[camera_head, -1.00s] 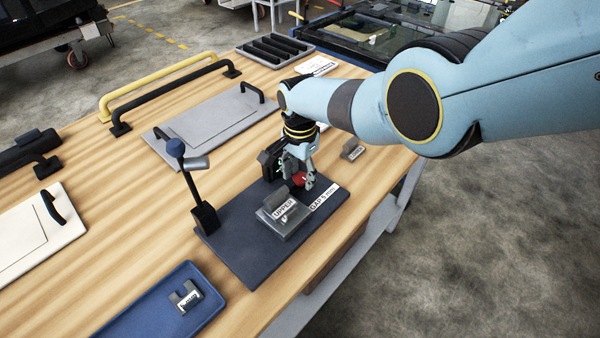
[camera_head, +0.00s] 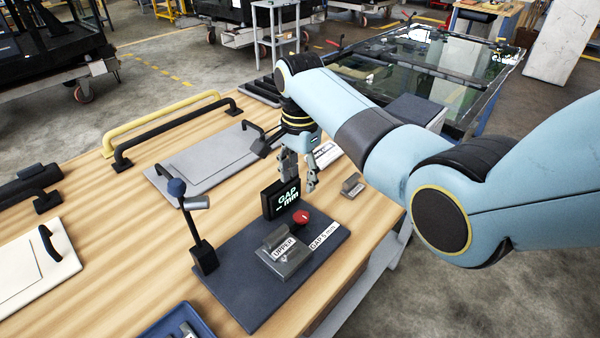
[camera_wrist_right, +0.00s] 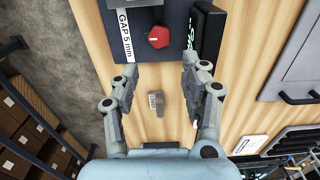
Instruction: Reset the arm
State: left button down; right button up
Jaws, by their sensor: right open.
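My right gripper (camera_head: 299,172) is open and empty above the wooden bench, behind the dark fixture board (camera_head: 232,295). In the right wrist view the open fingers (camera_wrist_right: 158,100) stand wide apart over the bench, with a small grey block (camera_wrist_right: 156,103) with a label on the bench below, between them; the block also shows in the head view (camera_head: 352,186). A red knob (camera_head: 301,217) and a grey block marked UPPER (camera_head: 284,256) sit on the board. My left gripper is not in view.
A grey panel (camera_head: 208,160), black handle rail (camera_head: 180,128) and blue tray (camera_head: 165,322) are on the bench. Bare wood lies left of the board.

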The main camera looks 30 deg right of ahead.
jog(key=shift+r, duration=0.2)
dwell(0.4)
jog(key=s+d+f+n+t, duration=0.25)
jog(key=s+n, duration=0.45)
jog(key=s, duration=0.7)
jog(key=s+r+n+t+h, duration=0.1)
jog(key=s+r+n, duration=0.35)
jog(key=s, duration=0.35)
jog(key=s+r+n, duration=0.4)
jog(key=s+r, duration=0.1)
jog(key=s, duration=0.3)
notch_tip(320, 180, down, 36)
jog(key=s+d+g+b, duration=0.1)
jog(key=s+d+b, duration=0.1)
jog(key=b, duration=0.8)
jog(key=s+f+g+b, duration=0.1)
jog(key=s+f+b, duration=0.3)
jog(key=s+f, duration=0.5)
jog(key=s+d+f+b, duration=0.1)
jog(key=s+f+b, duration=0.3)
jog(key=s+f, duration=0.5)
notch_tip(320, 180, down, 6)
jog(key=shift+s+f+m+g, duration=0.15)
jog(key=shift+m+g, duration=0.2)
